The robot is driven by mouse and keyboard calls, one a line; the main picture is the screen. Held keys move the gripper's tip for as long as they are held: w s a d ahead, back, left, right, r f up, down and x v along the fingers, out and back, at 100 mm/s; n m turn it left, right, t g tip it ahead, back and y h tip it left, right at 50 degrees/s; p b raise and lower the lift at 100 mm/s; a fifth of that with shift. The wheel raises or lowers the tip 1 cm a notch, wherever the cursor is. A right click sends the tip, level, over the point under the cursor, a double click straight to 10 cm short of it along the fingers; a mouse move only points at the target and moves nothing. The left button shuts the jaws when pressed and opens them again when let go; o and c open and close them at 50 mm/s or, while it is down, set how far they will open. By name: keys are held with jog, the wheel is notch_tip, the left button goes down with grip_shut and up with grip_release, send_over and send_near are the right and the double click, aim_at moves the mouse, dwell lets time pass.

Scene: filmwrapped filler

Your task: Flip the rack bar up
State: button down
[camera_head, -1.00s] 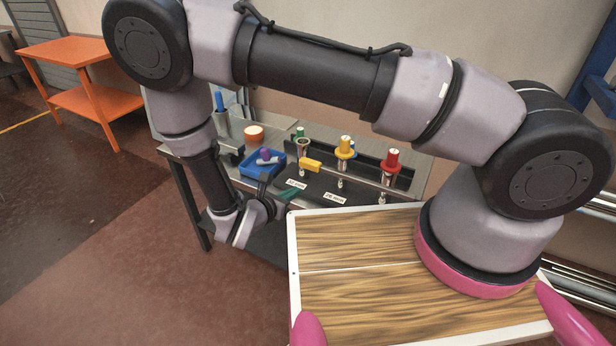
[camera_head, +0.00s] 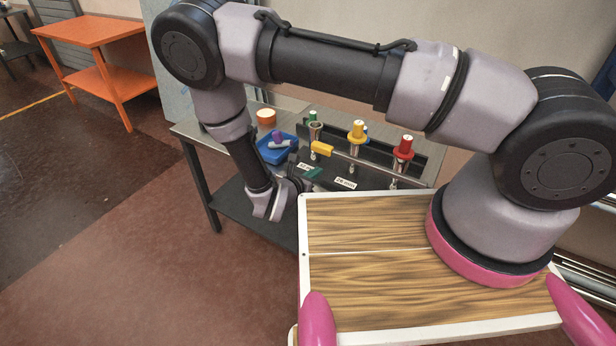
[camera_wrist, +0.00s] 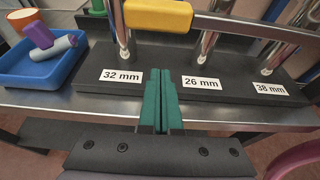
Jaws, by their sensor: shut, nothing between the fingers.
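The rack bar (camera_head: 376,164) is a thin silver bar across the front of the black rack, low before the holders. A yellow grip (camera_head: 322,148) is at its left end. In the wrist view the yellow grip (camera_wrist: 158,15) is at the top, with the silver bar (camera_wrist: 245,24) running right from it. My gripper (camera_head: 313,173) has teal fingers, pressed together and empty. In the wrist view the gripper (camera_wrist: 160,85) points at the rack's front edge, between the 32 mm and 26 mm labels, below the yellow grip and apart from it.
The black rack (camera_head: 335,176) holds metal pieces with yellow (camera_head: 357,131), red (camera_head: 404,147) and green tops on a steel table. A blue tray (camera_head: 275,153) with a purple-and-grey item is left of it, an orange cylinder (camera_head: 266,117) behind. A wooden-topped board is in front.

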jog(key=shift+x, duration=1.1)
notch_tip(320, 180, up, 2)
jog(key=shift+w+r, duration=0.1)
jog(key=shift+r, duration=0.85)
